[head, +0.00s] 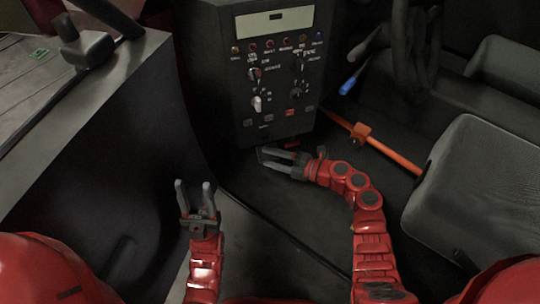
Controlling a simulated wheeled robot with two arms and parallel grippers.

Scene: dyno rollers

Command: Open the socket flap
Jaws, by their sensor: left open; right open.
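A black control box (225,50) stands at the top centre, its front panel facing me with a pale display strip, knobs and several coloured buttons. I cannot clearly make out a socket flap on it. A small red part (292,143) shows at the box's bottom edge, just above my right gripper; I cannot tell what it is. My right gripper (262,156) is open, points left just below the box and shows nothing between its fingers. My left gripper (193,185) is open and empty, fingers pointing up, left of and below the box.
An orange bar (390,152) with a clamp runs diagonally right of the box. A blue-tipped lever (348,86) is above it. A grey seat (480,190) stands at the right. A dark console with a grey top (110,95) fills the left. Dark floor lies between.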

